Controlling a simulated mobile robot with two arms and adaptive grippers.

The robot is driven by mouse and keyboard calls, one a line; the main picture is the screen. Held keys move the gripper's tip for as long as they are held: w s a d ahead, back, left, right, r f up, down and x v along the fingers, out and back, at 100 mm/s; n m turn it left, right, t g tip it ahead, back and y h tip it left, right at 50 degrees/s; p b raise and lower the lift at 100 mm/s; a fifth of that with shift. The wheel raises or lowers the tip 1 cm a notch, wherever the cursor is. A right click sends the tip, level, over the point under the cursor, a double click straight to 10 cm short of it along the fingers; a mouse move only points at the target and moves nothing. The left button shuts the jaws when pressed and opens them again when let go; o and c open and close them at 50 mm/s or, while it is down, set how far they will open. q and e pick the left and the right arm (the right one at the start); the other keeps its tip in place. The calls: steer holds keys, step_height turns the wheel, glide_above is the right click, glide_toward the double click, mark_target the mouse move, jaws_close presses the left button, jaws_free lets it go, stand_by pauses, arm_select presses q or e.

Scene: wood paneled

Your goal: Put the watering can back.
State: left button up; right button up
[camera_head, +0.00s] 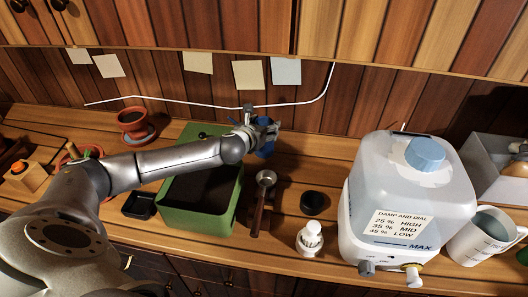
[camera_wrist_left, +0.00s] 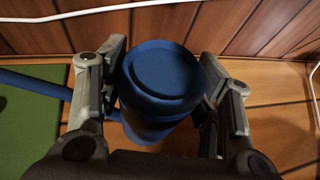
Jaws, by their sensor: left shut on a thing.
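The blue watering can (camera_wrist_left: 160,75) sits between the two fingers of my left gripper (camera_wrist_left: 159,100) in the left wrist view. Its round blue end faces the camera, and a thin blue spout (camera_wrist_left: 35,84) runs left over a green surface. In the head view my left gripper (camera_head: 262,132) is at the back of the counter, just right of the green planter's far end, shut on the can (camera_head: 266,151). Much of the can is hidden there by the gripper. I cannot tell whether it touches the counter. My right gripper is not in view.
A green planter (camera_head: 190,219) with dark soil stands under my left arm. A scoop (camera_head: 261,205), black lid (camera_head: 312,203), small white bottle (camera_head: 309,240) and large humidifier tank (camera_head: 405,200) stand right. A terracotta pot (camera_head: 132,122) stands back left. Bare counter lies right of the can.

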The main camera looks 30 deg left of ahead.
arm_select(q)
steer(key=o, duration=1.7)
steer(key=o, duration=0.4)
steer(key=shift+f, duration=0.15)
steer(key=shift+c, duration=0.2)
steer(key=shift+s, duration=0.15)
steer(key=v, duration=1.1)
steer(key=shift+s+r, duration=0.2)
steer(key=shift+s, duration=0.15)
